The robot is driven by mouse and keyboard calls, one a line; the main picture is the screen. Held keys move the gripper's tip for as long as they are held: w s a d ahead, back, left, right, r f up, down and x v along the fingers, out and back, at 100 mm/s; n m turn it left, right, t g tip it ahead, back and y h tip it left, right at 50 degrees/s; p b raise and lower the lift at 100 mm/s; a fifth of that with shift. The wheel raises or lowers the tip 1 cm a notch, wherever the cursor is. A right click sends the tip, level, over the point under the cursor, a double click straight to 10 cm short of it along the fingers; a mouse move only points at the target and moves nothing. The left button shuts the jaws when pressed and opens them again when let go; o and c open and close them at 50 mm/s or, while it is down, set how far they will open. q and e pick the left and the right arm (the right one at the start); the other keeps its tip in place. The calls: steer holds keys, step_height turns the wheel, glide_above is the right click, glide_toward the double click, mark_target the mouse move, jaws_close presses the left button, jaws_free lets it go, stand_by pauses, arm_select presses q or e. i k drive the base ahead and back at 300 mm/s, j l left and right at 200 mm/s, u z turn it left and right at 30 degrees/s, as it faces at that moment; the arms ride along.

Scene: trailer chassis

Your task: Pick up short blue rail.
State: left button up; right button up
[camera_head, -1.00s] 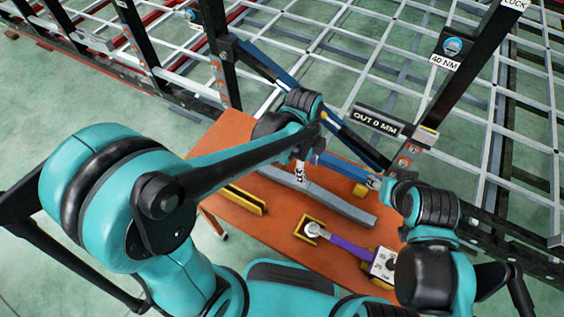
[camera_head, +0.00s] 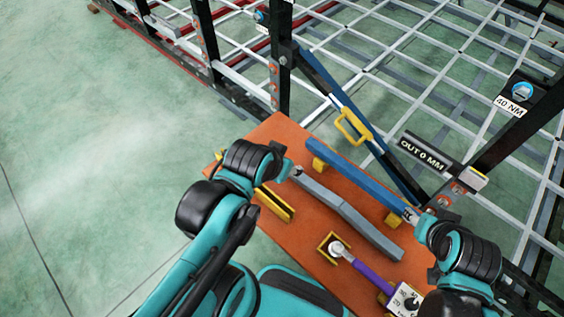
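A blue rail (camera_head: 354,178) lies along the far side of the orange table (camera_head: 262,142), resting on yellow supports (camera_head: 318,164) near its ends. A longer blue bar (camera_head: 330,88) with a yellow handle (camera_head: 353,127) slants along the frame behind it. My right gripper (camera_head: 410,215) is at the rail's right end; its fingers are too small to tell whether they are shut on it. My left gripper (camera_head: 295,173) is by the left end of a grey bent bar (camera_head: 345,211), apart from the blue rail; its finger state is unclear.
A purple-handled tool (camera_head: 372,267) with a dial block (camera_head: 404,299) lies at the table's near right, its head in a yellow square holder (camera_head: 335,248). A yellow bracket (camera_head: 275,204) stands at left.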

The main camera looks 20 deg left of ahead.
mark_target(385, 197)
steer(key=k, duration=0.5)
steer(key=u, duration=1.25)
steer(key=z, duration=1.35)
steer(key=i+j+u, duration=0.55)
steer(key=k+j, duration=0.05)
